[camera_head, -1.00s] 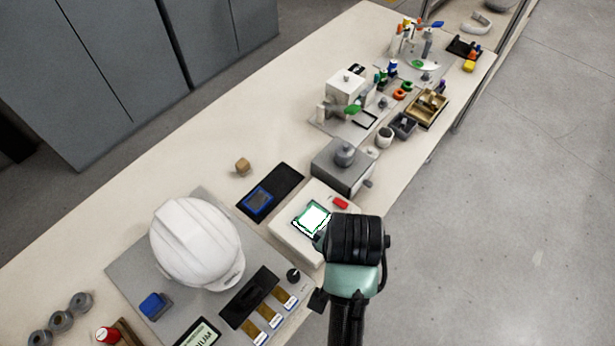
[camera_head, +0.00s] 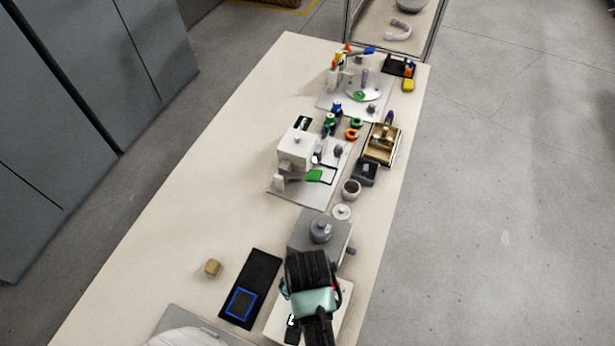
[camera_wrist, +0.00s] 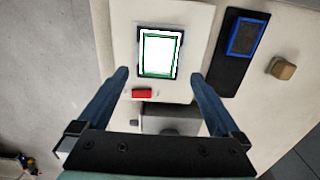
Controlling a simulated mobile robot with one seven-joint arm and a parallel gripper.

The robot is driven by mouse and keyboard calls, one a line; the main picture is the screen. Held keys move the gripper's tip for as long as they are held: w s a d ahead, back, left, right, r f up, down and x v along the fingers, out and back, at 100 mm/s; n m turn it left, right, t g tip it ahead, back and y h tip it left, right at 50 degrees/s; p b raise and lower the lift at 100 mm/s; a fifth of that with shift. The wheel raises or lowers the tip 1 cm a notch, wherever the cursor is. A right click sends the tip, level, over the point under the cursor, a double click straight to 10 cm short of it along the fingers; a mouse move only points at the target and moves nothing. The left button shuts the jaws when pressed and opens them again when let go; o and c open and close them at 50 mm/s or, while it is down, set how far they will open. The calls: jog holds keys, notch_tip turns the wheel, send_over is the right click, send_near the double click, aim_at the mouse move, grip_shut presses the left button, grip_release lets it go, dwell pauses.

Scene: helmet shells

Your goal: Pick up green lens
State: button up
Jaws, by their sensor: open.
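A green-edged rectangular pane, which looks like the green lens (camera_wrist: 158,53), lies on the bright lit window of a white box (camera_wrist: 119,20) in the wrist view. My gripper (camera_wrist: 158,76) is open, with one finger on each side of the pane's near end and nothing between them. I cannot tell how high the fingertips are above the box. In the head view my wrist covers most of the white box (camera_head: 341,312) and hides the lens and the fingertips.
A red button (camera_wrist: 142,93) sits on the box. A blue-framed lens (camera_head: 240,303) lies on a black mat (camera_head: 262,268) beside a small brown block (camera_head: 212,268). A grey machine (camera_head: 335,236) stands just beyond the box. The table's left side is largely clear.

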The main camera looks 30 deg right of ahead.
jog(key=shift+s+f+p, duration=0.15)
jog(key=shift+f+p, duration=0.35)
jog(key=shift+f, duration=2.55)
jog(key=c, duration=1.4)
jog(key=shift+r, duration=0.15)
